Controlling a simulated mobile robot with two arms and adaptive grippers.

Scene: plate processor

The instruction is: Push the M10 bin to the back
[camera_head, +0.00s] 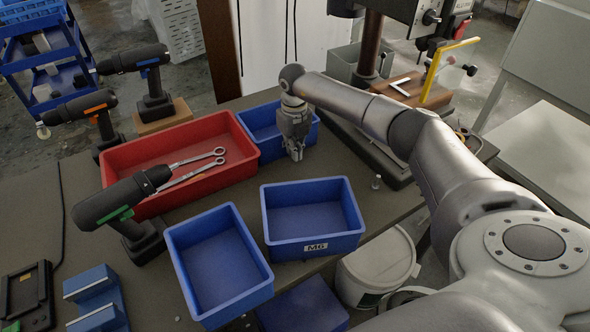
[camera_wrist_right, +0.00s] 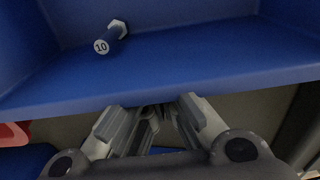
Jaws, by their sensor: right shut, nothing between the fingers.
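A blue bin (camera_head: 247,121) stands at the back, right of the red bin; its label is not visible. In the right wrist view, a bolt (camera_wrist_right: 110,38) marked 10 lies inside this blue bin (camera_wrist_right: 215,68). My right gripper (camera_head: 297,155) is shut and empty, pointing down at the bin's near right side. In the wrist view its fingers (camera_wrist_right: 155,110) are at the bin's near wall; I cannot tell whether they touch it. A blue bin labelled M6 (camera_head: 312,222) stands nearer the front. My left gripper is not in view.
A red bin (camera_head: 130,153) with wrenches stands left of the back bin. Another blue bin (camera_head: 218,262) stands at the front. Several drills (camera_head: 135,210) stand on the left. A drill-press-like machine (camera_head: 374,45) stands behind right. Bare tabletop (camera_head: 395,205) lies right of the M6 bin.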

